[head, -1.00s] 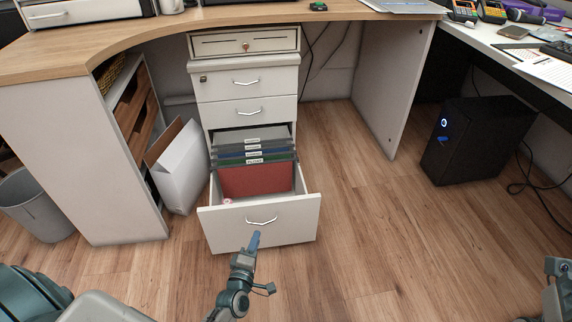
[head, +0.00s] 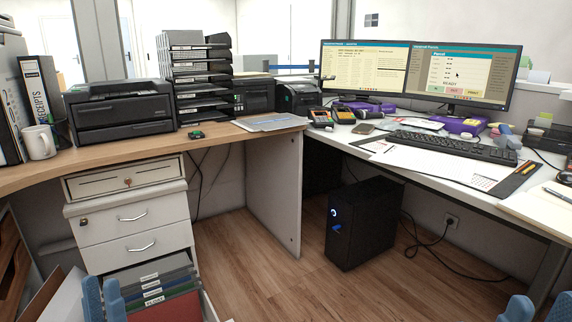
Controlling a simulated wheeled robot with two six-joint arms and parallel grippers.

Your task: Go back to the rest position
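My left gripper (head: 104,299) shows at the bottom left. Its two blue fingers point up with a small gap between them, and nothing is seen in it. It appears in front of the left part of the open drawer. My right gripper (head: 538,308) shows at the bottom right edge, its blue fingertips apart with nothing between them. The rest of both grippers is cut off by the lower edge. The pulled-out bottom drawer holds hanging folders (head: 178,308); its front is out of view.
The drawer cabinet (head: 137,231) stands under the wooden counter (head: 100,164). A black computer tower (head: 362,222) stands on the floor under the white desk (head: 440,180). A white mug (head: 39,143) and a printer (head: 120,110) stand on the counter. The floor (head: 300,285) in the middle is clear.

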